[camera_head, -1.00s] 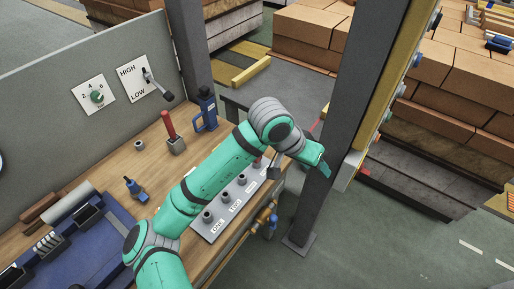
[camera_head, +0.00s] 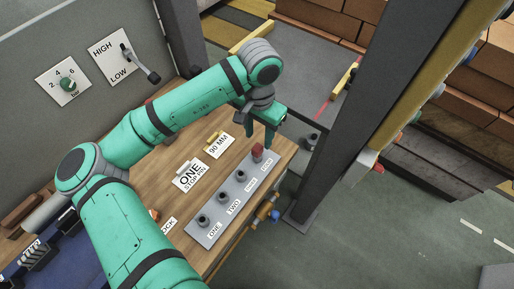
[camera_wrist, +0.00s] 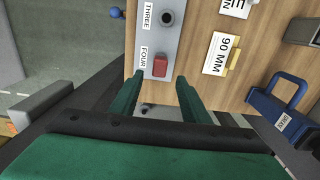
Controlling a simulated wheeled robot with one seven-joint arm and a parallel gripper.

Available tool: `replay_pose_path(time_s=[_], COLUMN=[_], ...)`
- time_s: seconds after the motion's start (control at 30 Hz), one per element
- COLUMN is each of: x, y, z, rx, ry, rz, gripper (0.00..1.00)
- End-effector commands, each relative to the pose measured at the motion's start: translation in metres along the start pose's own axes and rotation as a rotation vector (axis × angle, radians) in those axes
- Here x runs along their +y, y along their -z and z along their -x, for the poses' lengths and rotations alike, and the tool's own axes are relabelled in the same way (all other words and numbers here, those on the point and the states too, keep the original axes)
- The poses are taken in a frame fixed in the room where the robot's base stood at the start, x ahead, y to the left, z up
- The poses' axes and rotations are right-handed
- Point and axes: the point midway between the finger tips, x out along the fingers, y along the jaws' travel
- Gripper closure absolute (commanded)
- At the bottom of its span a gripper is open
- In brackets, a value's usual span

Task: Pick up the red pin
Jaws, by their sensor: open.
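The red pin (camera_head: 257,152) stands upright in the far end of a grey strip (camera_head: 208,238), at the place labelled FOUR. In the wrist view the red pin (camera_wrist: 160,65) lies just ahead of the fingertips, roughly centred between them. My gripper (camera_head: 259,134) is above and beside the pin, fingers pointing down. In the wrist view my gripper (camera_wrist: 158,78) is open with nothing between its fingers. I cannot tell whether a finger touches the pin.
The strip's other sockets, such as ONE (camera_head: 201,219), hold no red pin. A ONE STOP PIN card (camera_head: 190,177) and a 90 MM card (camera_head: 219,146) lie beside it. A blue-handled tool (camera_wrist: 285,105) stands at right in the wrist view. A dark post (camera_head: 340,120) rises beyond the bench edge.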

Motion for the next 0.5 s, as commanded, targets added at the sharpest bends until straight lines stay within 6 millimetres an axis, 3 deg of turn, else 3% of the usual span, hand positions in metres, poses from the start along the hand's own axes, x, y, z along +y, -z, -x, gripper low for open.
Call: replay_pose_path(time_s=[0.2,0.5], x=[-0.001,0.000], y=[-0.003,-0.009], z=[-0.014,-0.052], rx=[0.000,0.000], ry=[0.001,0.000], rz=[0.004,0.006], gripper=[0.58,0.58])
